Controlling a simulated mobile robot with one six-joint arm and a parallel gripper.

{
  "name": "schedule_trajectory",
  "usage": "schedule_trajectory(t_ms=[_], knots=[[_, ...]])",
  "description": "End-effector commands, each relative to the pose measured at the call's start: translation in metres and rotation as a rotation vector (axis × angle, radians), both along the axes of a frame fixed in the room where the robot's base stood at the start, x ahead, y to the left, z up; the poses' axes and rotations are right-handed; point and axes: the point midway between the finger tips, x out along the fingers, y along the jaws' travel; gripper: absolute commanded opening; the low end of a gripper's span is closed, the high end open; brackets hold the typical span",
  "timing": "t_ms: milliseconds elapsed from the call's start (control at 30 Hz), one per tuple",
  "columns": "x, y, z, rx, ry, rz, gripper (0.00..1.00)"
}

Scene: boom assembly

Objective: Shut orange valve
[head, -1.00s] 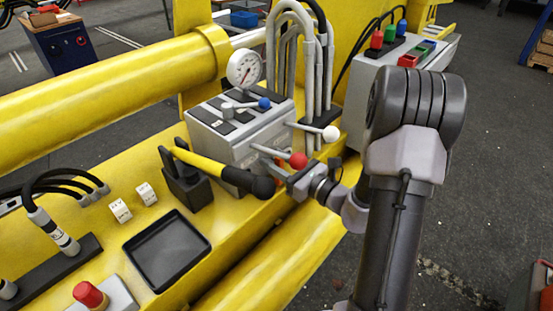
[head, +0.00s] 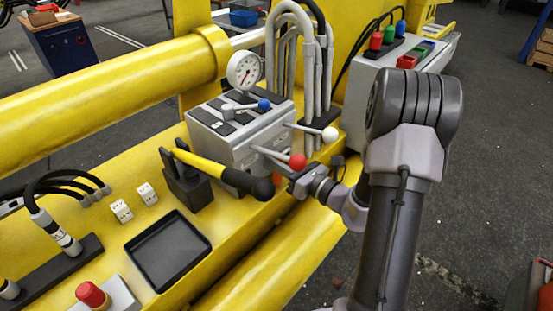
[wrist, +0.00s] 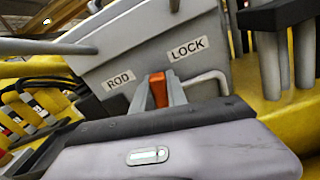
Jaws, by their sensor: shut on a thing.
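The orange valve (wrist: 158,88) shows in the wrist view as a small orange handle between the grey fingers of my gripper (wrist: 160,92). The fingers are shut on it, in front of the grey valve box (wrist: 135,60). The labels ROD (wrist: 119,80) and LOCK (wrist: 187,49) are on the box face above it. In the head view my gripper (head: 284,170) reaches the lower right front of the valve box (head: 222,140), by the red-knobbed lever (head: 298,161).
Levers with a red knob and a white knob (head: 330,135) stick out close above my gripper. A yellow-and-black handled tool (head: 215,170) stands to the left. Grey hoses (head: 308,75) rise behind the box. A black tray (head: 168,250) lies on the yellow boom.

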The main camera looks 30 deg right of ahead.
Motion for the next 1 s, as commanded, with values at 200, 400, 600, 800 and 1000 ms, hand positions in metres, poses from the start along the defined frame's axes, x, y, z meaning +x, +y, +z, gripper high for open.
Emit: schedule_trajectory(t_ms=[200, 400, 600, 800, 1000], knots=[[0.002, -0.005, 0.001, 0.183, 0.067, 0.0, 0.0], [0.003, -0.009, -0.002, 0.361, 0.133, 0.0, 0.0], [0.005, -0.014, -0.005, 0.541, 0.197, 0.0, 0.0], [0.006, -0.017, -0.01, 0.72, 0.262, 0.0, 0.0], [0.007, -0.019, -0.015, 0.896, 0.326, 0.0, 0.0]])
